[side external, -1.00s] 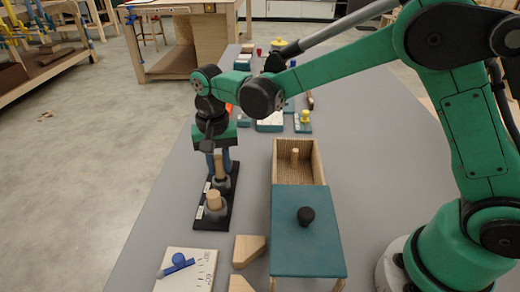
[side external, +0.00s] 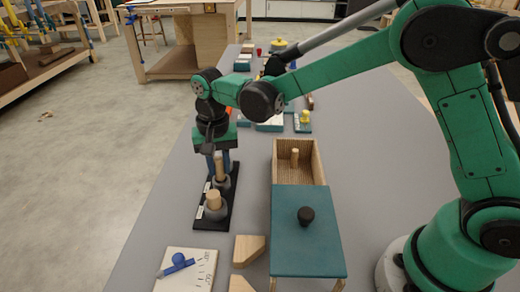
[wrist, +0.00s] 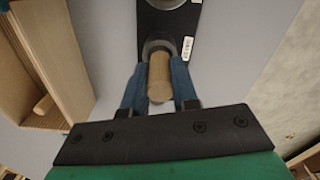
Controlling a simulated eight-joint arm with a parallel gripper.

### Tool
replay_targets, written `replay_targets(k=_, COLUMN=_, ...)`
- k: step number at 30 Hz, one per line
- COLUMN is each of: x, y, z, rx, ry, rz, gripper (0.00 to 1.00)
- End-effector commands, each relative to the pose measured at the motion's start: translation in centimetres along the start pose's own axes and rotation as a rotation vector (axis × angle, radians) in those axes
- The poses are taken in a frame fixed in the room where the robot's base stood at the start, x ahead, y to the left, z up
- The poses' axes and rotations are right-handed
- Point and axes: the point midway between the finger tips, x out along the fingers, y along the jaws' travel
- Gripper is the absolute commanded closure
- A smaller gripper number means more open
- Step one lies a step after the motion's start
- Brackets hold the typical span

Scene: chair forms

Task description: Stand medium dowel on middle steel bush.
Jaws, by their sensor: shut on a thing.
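My gripper (wrist: 160,88) is shut on the medium dowel (wrist: 160,80), a plain wooden peg between its blue fingers. In the side view the dowel (side external: 219,162) is roughly upright over the middle steel bush (side external: 222,182); whether it touches the bush is hard to tell. In the wrist view the middle bush (wrist: 150,45) shows just beyond the dowel, partly covered by it. The bush stands on a black base strip (side external: 213,224) with white labels. A thicker dowel (side external: 214,197) stands on the front bush (side external: 216,212). The strip's far end is hidden by my gripper.
A white board (side external: 200,262) with blue pieces and a wooden block (side external: 249,247) lie in front. Grey table left of the strip is clear.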

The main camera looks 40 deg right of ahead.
Motion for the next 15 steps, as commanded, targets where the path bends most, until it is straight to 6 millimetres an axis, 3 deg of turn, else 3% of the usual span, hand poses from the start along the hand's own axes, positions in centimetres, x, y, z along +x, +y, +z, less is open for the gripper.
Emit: replay_targets(k=15, x=1.07, y=-0.01, z=0.00, rx=0.000, ry=0.000, rz=0.000, gripper=1.00)
